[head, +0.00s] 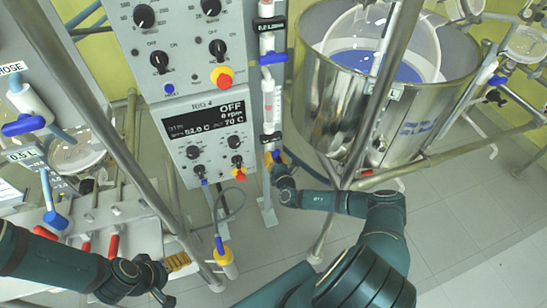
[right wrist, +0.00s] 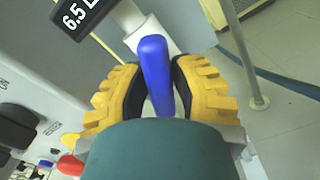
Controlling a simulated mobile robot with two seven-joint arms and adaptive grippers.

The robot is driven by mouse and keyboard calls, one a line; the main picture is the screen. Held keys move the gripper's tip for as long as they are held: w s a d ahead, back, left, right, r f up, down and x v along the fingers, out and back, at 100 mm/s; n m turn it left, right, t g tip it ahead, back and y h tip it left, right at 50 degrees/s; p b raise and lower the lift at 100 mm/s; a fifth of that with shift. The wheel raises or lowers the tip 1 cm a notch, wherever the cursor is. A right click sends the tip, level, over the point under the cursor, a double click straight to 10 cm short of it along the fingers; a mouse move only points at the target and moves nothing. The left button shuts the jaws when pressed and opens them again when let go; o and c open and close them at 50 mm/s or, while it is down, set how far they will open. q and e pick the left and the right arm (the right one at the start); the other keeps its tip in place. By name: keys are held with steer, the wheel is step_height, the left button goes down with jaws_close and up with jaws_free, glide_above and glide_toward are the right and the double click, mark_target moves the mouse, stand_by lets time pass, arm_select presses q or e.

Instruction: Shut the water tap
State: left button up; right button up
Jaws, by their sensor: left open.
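A tap with a blue handle (right wrist: 156,72) fills the middle of the right wrist view, on a white pipe. A black label reading 6.5 L (right wrist: 82,14) is beside it. My left gripper (head: 178,262) is open and empty at the lower left, away from the tap.
The control panel (head: 207,122) with knobs and red buttons stands left of the pipe. A steel vessel (head: 335,110) stands to the right, with a slanting metal post (head: 392,60) before it. Other blue-handled valves (head: 24,126) are at far left. The grey floor (head: 450,215) is clear.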

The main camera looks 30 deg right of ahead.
jaws_close()
steer(key=shift+m, duration=0.5)
steer(key=m, duration=0.4)
steer(key=shift+m+p, duration=0.35)
steer(key=shift+m, duration=0.05)
steer(key=m, duration=0.3)
steer(key=shift+d+m+b, duration=0.1)
steer(key=shift+m+b, duration=0.35)
steer(key=shift+m, duration=1.35)
steer(key=shift+r, duration=0.1)
